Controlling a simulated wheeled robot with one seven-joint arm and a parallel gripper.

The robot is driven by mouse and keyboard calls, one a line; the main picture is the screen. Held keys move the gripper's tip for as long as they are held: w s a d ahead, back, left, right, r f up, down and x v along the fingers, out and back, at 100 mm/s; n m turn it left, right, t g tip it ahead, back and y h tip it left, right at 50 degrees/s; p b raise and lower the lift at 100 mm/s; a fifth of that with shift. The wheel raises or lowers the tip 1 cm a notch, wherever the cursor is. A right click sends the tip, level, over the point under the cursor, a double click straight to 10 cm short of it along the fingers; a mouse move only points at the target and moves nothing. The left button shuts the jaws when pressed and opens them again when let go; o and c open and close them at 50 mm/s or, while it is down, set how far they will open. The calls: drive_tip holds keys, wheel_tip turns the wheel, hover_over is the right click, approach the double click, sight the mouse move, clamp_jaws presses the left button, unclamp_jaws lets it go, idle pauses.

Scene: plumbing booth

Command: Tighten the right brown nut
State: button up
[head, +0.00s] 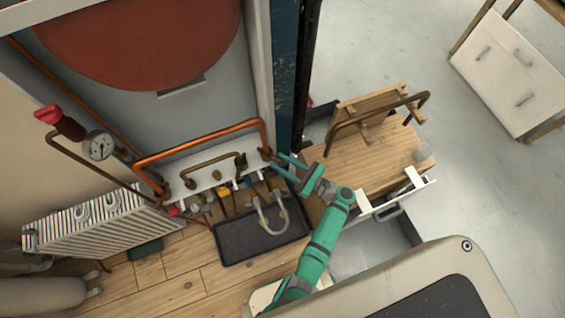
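A bright copper pipe (205,142) arches over a white manifold panel (212,178). At its right end is a small brown nut (266,153), beside the blue door post. A smaller brown pipe (212,161) with its own brown end fittings sits inside the arch. My gripper (277,161) comes in from the right with its two teal fingers apart, pointing left. The fingertips are close to the right brown nut. I cannot tell whether they touch it or straddle it. The gap between the fingers looks empty.
A black tray (262,243) with a grey curved hose lies below the panel. A radiator (95,232) and a pressure gauge (98,146) are at the left. Open floor lies farther right.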

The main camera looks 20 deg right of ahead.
sight(265, 160)
clamp_jaws()
